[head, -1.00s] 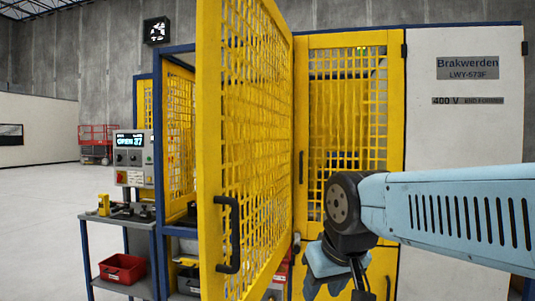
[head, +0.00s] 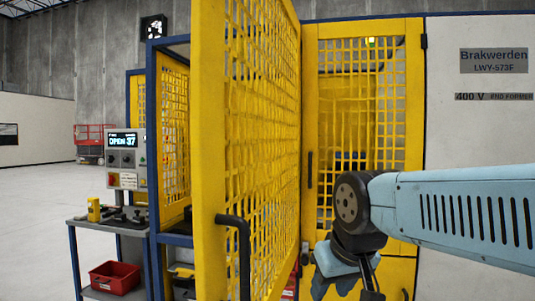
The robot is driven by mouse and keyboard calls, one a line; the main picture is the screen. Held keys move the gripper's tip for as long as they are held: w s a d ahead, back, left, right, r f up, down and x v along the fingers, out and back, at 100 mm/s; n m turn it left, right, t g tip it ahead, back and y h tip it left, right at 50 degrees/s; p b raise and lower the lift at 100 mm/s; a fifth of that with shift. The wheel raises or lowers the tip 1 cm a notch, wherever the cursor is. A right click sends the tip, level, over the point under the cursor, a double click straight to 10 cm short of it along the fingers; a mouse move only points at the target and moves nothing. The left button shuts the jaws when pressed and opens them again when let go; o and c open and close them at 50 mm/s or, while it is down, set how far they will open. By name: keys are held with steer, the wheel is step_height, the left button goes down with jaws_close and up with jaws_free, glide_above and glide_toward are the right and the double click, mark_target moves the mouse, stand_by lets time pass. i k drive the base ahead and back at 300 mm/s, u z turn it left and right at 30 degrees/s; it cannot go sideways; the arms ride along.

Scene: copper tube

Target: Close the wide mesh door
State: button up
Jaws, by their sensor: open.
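The wide yellow mesh door (head: 262,130) stands open, swung out toward me, left of the middle of the head view. Its black handle (head: 240,250) is at the lower left of its near edge and runs to the bottom of the picture. My gripper (head: 345,287) hangs at the bottom, right of the door and apart from the handle. It is open and points down, with its lower end near the picture edge. I see nothing held in it. The door's lower part is out of view.
A second yellow mesh door (head: 365,110) is shut behind my arm. A control panel (head: 125,158) reads "OPEN 37" at left, above a bench (head: 90,222) with a red bin (head: 117,275). A white cabinet wall (head: 480,130) is at right. Floor (head: 35,210) is clear at far left.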

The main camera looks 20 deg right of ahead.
mark_target(208, 46)
steer(key=i, duration=0.65)
steer(key=z, duration=0.05)
steer(key=k, duration=2.25)
steer(key=u, duration=0.4)
steer(key=i, duration=1)
steer(key=z, duration=0.1)
